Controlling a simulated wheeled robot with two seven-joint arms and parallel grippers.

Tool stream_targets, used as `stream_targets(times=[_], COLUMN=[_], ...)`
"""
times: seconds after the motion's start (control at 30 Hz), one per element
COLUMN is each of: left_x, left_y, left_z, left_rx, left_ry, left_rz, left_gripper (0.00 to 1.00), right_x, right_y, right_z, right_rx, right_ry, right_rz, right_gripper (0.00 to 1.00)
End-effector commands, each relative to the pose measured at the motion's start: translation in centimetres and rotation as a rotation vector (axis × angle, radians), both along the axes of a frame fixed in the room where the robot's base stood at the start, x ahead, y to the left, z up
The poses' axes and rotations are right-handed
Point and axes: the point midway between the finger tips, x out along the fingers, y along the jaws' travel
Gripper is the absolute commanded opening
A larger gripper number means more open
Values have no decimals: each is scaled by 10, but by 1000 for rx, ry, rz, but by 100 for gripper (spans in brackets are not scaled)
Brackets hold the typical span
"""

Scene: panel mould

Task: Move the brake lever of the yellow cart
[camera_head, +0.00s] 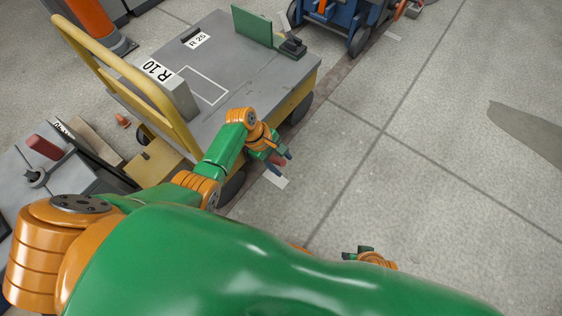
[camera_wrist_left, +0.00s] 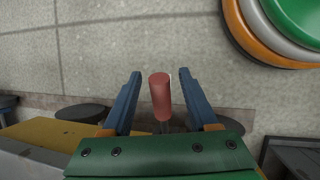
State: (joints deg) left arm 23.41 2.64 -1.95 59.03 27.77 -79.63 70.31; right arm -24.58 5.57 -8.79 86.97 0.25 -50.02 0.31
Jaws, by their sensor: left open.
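The yellow cart (camera_head: 300,92) has a grey top and a yellow push handle. Its brake lever, with a red cylindrical grip, shows in the left wrist view (camera_wrist_left: 160,97) between my left gripper's two blue fingers. In the head view the red grip (camera_head: 277,159) is mostly hidden by that gripper. My left gripper (camera_head: 284,164) is open beside the cart's near right side; it also shows in the left wrist view (camera_wrist_left: 159,74). The fingers stand apart with a gap on each side of the grip. My right gripper (camera_head: 358,253) shows small at the bottom, partly hidden by my arm.
On the cart lie a grey block (camera_head: 170,92) marked R 10, a green upright plate (camera_head: 252,27) and a small dark block (camera_head: 293,47). A blue cart (camera_head: 345,14) stands behind. A grey surface (camera_head: 22,180) is at the left.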

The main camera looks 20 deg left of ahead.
Motion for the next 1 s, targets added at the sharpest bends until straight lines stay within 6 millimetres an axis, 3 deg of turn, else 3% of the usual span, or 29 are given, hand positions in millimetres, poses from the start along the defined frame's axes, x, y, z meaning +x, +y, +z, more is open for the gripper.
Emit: stream_targets(times=[0.13, 0.3, 0.37, 1.0], left_x=[0, 0, 0, 0], left_y=[0, 0, 0, 0], left_z=[0, 0, 0, 0], left_rx=[0, 0, 0, 2], left_ry=[0, 0, 1, 2], left_rz=[0, 0, 0, -1], left_gripper=[57, 11, 0, 0], right_x=[0, 0, 0, 0], right_y=[0, 0, 0, 0], right_z=[0, 0, 0, 0], right_rx=[0, 0, 0, -1], right_ry=[0, 0, 0, 1], right_rz=[0, 0, 0, 1], right_gripper=[50, 50, 50, 50])
